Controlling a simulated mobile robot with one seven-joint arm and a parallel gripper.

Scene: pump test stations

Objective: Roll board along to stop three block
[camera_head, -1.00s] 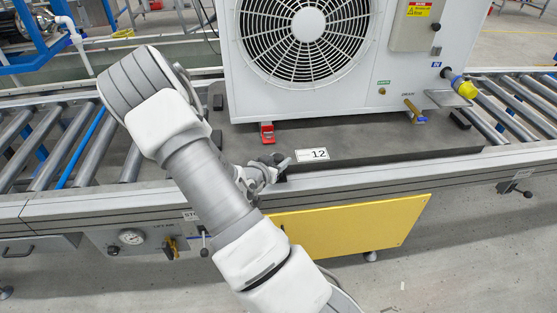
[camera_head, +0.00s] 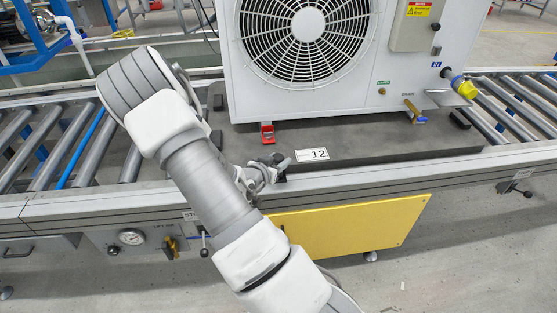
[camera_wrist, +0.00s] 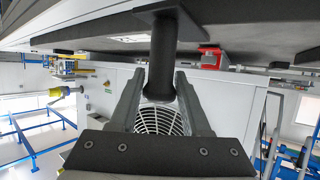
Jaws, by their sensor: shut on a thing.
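The grey board (camera_head: 390,140) lies on the roller conveyor, carries a large white fan unit (camera_head: 395,75) and bears a label reading 12 (camera_head: 312,154). My gripper (camera_head: 275,168) is at the board's front edge, just left of the label. In the wrist view, which looks upside down, my gripper (camera_wrist: 158,88) is shut on a dark round handle (camera_wrist: 163,55) fixed to the board (camera_wrist: 225,48). My arm covers part of the board's left end. I cannot make out which part is the stop three block.
Bare rollers lie left (camera_head: 60,150) and right (camera_head: 525,100) of the board. The conveyor's front rail (camera_head: 420,172) runs below it. A yellow panel (camera_head: 345,228), a gauge (camera_head: 131,237) and small levers hang under the rail. A red clamp (camera_head: 267,133) stands by the unit's foot.

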